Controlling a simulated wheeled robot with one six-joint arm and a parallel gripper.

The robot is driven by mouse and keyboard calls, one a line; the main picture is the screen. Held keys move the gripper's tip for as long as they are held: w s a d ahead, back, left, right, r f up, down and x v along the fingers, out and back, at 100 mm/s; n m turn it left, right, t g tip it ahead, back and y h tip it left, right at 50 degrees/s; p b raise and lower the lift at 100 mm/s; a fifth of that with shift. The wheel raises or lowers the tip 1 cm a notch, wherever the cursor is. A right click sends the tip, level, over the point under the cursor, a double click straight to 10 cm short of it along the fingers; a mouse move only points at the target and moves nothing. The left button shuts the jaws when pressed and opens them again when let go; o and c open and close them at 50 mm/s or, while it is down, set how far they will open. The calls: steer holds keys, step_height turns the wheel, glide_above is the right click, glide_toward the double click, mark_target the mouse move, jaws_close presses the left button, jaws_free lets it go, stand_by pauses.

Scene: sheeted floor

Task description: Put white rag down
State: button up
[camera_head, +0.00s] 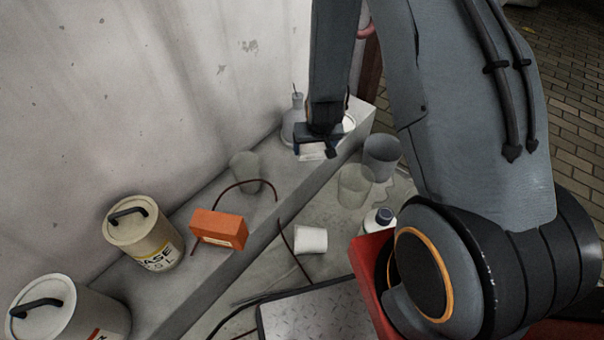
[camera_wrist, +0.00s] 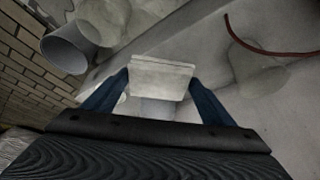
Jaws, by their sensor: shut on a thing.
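The white rag (camera_wrist: 161,78) is a folded, flat white piece held between the two blue fingers of my gripper (camera_wrist: 160,84) in the wrist view. In the head view my gripper (camera_head: 315,150) is at the far end of the grey ledge (camera_head: 262,227), with the white rag (camera_head: 312,151) showing at its fingers. The gripper is shut on the rag. I cannot tell whether the rag touches the ledge. My arm hides part of the area behind the gripper.
A glass flask (camera_head: 292,128) stands close behind my gripper. A clear beaker (camera_head: 245,165), an orange box (camera_head: 218,229) and a lidded can (camera_head: 144,235) are along the ledge. Below it are a grey cup (camera_head: 381,152), a clear jar (camera_head: 354,187) and a white cup (camera_head: 311,239).

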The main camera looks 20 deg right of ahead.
steer(key=b+x, duration=0.4)
steer(key=x, duration=0.1)
steer(key=a+b+x, duration=0.1)
steer(key=b+x, duration=0.4)
steer(key=x, duration=0.1)
steer(key=a+b+x, duration=0.1)
steer(key=b+x, duration=0.3)
steer(key=x, duration=0.1)
steer(key=shift+w+f+b, duration=0.25)
steer(key=shift+w+b, duration=0.1)
steer(key=shift+w, duration=0.15)
steer(key=o, duration=0.9)
steer(key=shift+f, duration=0.1)
steer(key=shift+o, duration=0.5)
